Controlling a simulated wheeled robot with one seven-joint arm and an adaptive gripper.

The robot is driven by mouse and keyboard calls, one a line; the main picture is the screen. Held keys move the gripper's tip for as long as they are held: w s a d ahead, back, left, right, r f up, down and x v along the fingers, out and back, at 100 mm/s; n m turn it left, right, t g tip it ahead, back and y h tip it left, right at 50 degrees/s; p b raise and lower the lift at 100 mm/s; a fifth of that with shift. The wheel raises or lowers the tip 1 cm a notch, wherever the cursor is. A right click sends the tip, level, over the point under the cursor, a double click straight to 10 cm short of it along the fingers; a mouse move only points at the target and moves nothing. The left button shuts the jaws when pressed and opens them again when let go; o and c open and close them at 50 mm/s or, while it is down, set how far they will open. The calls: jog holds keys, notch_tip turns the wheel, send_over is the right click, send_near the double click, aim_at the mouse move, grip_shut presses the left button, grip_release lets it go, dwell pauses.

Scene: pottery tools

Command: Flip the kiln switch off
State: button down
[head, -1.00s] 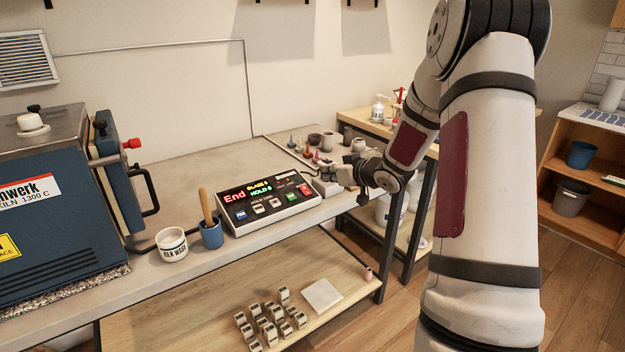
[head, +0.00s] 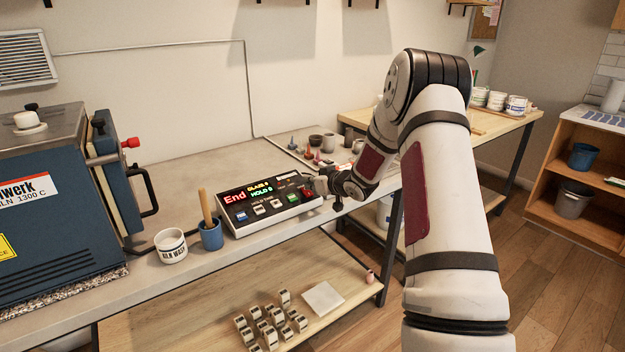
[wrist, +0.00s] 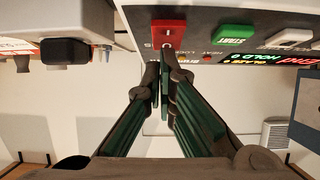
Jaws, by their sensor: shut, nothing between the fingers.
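The kiln controller (head: 262,226) is a sloped box on the bench. Its lit display (head: 247,193) reads "End", "GLAZE 6" and "HOLD 0". My gripper (head: 318,185) is at the controller's right end, and its tips are hard to make out in the head view. In the wrist view the two green-sided fingers of my gripper (wrist: 161,72) are closed together and empty. A red key (wrist: 168,30) lies just beyond the tips, beside a green START key (wrist: 233,33). I cannot tell whether the tips touch the panel. I cannot clearly identify the kiln switch.
A white box with a black fitting (wrist: 66,50) is close left of the fingers. The blue kiln (head: 60,225) stands left. A white cup (head: 171,247) and a blue cup (head: 211,236) with a wooden handle stand by the controller. Small pots are behind.

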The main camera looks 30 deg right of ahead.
jog(key=shift+f, duration=0.1)
jog(key=shift+w+f, duration=0.25)
jog(key=shift+w, duration=0.05)
jog(key=shift+s, duration=0.15)
jog(key=shift+s+f+p, duration=0.3)
jog(key=shift+s, duration=0.45)
